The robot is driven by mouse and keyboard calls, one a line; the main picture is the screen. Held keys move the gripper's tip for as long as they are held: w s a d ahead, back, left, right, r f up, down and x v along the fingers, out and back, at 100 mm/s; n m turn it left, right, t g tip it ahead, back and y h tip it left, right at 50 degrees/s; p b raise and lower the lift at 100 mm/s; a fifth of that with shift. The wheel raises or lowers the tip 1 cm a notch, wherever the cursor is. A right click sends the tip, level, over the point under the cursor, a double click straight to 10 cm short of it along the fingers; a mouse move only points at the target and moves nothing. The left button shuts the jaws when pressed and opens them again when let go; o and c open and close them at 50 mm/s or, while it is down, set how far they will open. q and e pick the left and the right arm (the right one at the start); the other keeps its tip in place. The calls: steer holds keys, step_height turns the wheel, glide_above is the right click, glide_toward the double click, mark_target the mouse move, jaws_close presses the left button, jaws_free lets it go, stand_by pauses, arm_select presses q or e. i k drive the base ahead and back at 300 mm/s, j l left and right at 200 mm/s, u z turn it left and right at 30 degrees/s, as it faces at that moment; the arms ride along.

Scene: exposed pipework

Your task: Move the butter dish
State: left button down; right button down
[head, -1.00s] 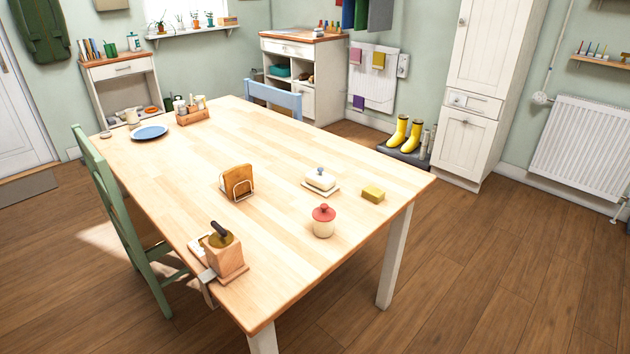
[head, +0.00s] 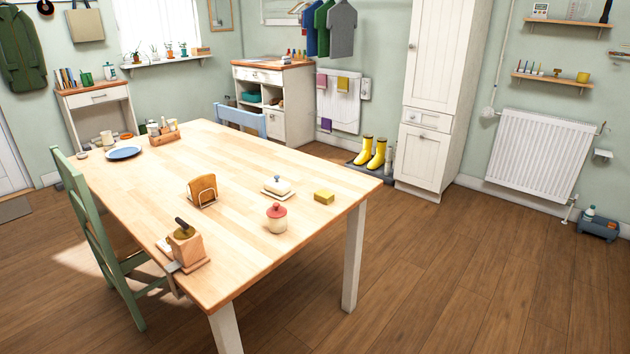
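The butter dish (head: 278,186) is white with a rounded lid and a small blue knob. It sits on a flat base on the wooden table (head: 240,150), towards the table's right edge. A yellow block (head: 324,197) lies to its right and a cream jar with a red lid (head: 276,218) stands in front of it. Neither of my grippers shows in the head view.
A toast rack with bread (head: 202,191) and a wooden grinder (head: 185,246) stand on the table. A green chair (head: 100,240) is at its left side, a blue chair (head: 241,118) behind. The floor (head: 440,270) to the right is open.

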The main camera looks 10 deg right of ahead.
mark_target(277, 188)
steer(key=z, duration=1.55)
steer(key=j+z, duration=0.1)
steer(key=z, duration=0.3)
steer(key=j+z, duration=0.1)
steer(key=z, duration=0.3)
steer(key=j+z, duration=0.1)
steer(key=z, duration=0.3)
steer(key=k+j, duration=0.35)
steer(key=j, duration=0.15)
steer(key=k+j, duration=0.35)
steer(key=j, duration=0.2)
steer(key=k+j, duration=0.35)
steer(key=j, duration=0.15)
